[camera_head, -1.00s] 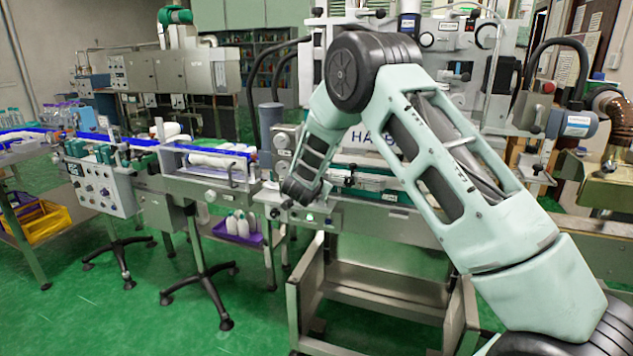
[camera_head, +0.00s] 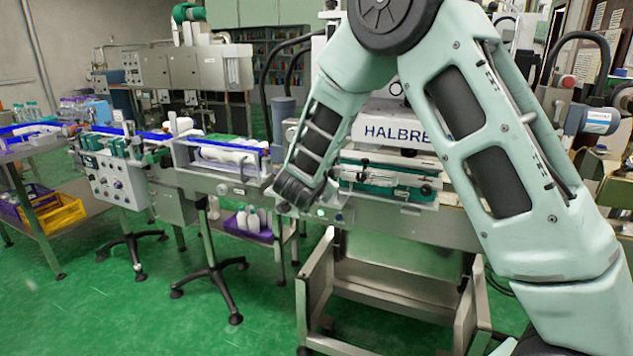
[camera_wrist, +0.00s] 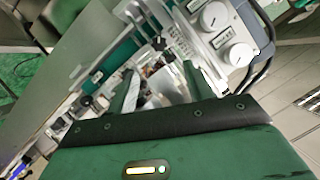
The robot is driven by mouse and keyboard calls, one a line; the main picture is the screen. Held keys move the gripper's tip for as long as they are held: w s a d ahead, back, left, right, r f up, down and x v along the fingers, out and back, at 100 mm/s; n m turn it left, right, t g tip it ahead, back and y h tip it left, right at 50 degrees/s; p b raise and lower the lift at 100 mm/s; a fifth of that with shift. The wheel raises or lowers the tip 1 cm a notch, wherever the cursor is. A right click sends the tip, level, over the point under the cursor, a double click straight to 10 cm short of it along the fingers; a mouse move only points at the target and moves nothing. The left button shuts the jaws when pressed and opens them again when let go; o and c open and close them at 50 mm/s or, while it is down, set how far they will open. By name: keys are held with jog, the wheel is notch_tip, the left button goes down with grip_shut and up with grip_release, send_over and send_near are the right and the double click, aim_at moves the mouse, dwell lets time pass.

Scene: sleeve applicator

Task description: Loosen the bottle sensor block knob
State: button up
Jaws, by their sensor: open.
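In the wrist view, my gripper (camera_wrist: 160,82) is open, with its two green fingers apart and metal machine parts showing between and beyond them. A small black knob (camera_wrist: 158,43) sits on the machine just past the fingertips. Another dark knob (camera_wrist: 86,101) shows left of the fingers. I cannot tell for sure which is the bottle sensor block knob. I see no contact between the fingers and a knob. In the head view, my arm's dark wrist end is low over the front of the sleeve machine (camera_head: 400,172), and the fingers cannot be made out.
Two white round dials (camera_wrist: 240,54) on a grey housing lie to the upper right in the wrist view. In the head view, a conveyor with a control box (camera_head: 120,185) stands left, and a purple tray (camera_head: 247,231) of white bottles below. Green floor is free at front left.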

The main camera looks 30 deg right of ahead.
jog(key=shift+v, duration=2.15)
